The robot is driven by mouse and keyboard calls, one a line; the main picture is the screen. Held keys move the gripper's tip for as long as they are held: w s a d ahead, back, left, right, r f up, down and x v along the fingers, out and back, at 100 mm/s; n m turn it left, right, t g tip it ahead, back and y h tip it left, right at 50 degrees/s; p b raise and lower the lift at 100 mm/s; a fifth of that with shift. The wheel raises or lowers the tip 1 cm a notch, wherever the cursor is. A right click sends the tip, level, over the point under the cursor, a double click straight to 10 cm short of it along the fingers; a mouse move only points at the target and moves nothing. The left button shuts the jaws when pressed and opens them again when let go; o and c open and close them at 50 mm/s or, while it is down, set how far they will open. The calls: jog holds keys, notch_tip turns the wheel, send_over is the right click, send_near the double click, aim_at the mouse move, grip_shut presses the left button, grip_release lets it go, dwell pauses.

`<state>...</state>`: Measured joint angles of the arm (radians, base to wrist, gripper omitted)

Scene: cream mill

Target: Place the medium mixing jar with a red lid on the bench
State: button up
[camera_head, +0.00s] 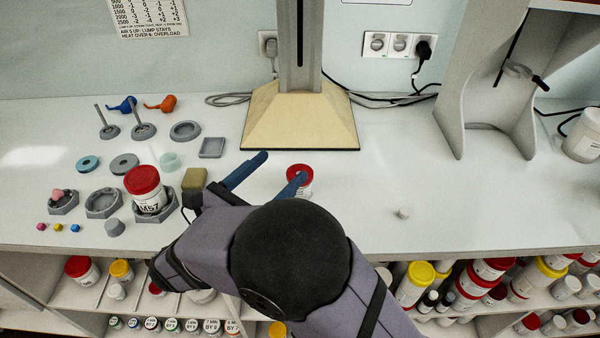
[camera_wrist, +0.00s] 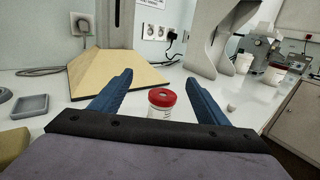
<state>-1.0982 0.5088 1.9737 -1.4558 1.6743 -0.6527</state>
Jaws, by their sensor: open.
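A white jar with a red lid (camera_head: 299,172) stands upright on the white bench (camera_head: 400,180), partly hidden behind my gripper's finger in the head view. In the wrist view the red-lidded jar (camera_wrist: 162,103) stands between and beyond the two blue fingers, closer to neither by touch. My gripper (camera_head: 275,172) is open, its blue fingers apart, with nothing held; it also shows in the wrist view (camera_wrist: 158,92). A larger red-lidded jar (camera_head: 145,188) sits in a grey holder at the left of the bench.
Grey holders, discs, a square dish (camera_head: 211,148) and orange and blue items fill the left of the bench. A column on a tan base (camera_head: 300,118) stands behind the jar. A grey stand (camera_head: 450,120) is at right. The bench right of the jar is mostly clear, with a small white piece (camera_head: 403,212).

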aim_at(306, 168)
jog(key=f+p, duration=0.1)
jog(key=p, duration=0.1)
jog(key=w+d+f+p, duration=0.1)
jog(key=f+p, duration=0.1)
jog(key=p, duration=0.1)
jog(key=w+d+f+p, duration=0.1)
jog(key=f+p, duration=0.1)
jog(key=p, duration=0.1)
jog(key=shift+f, duration=0.15)
jog(key=shift+p+x, duration=0.7)
jog(key=shift+x, duration=0.4)
jog(key=shift+s+d+p+x, duration=0.15)
jog(key=shift+p+x, duration=0.3)
jog(key=shift+x, duration=0.3)
jog(key=shift+s+d+p+x, duration=0.15)
jog(key=shift+p+x, duration=0.3)
jog(key=shift+x, duration=0.3)
jog(key=shift+d+p+x, duration=0.1)
jog(key=shift+p+x, duration=0.35)
jog(key=shift+x, duration=0.25)
jog(key=shift+w+d, duration=0.2)
jog(key=shift+w, duration=0.1)
jog(key=c, duration=1.2)
jog(key=shift+c, duration=0.4)
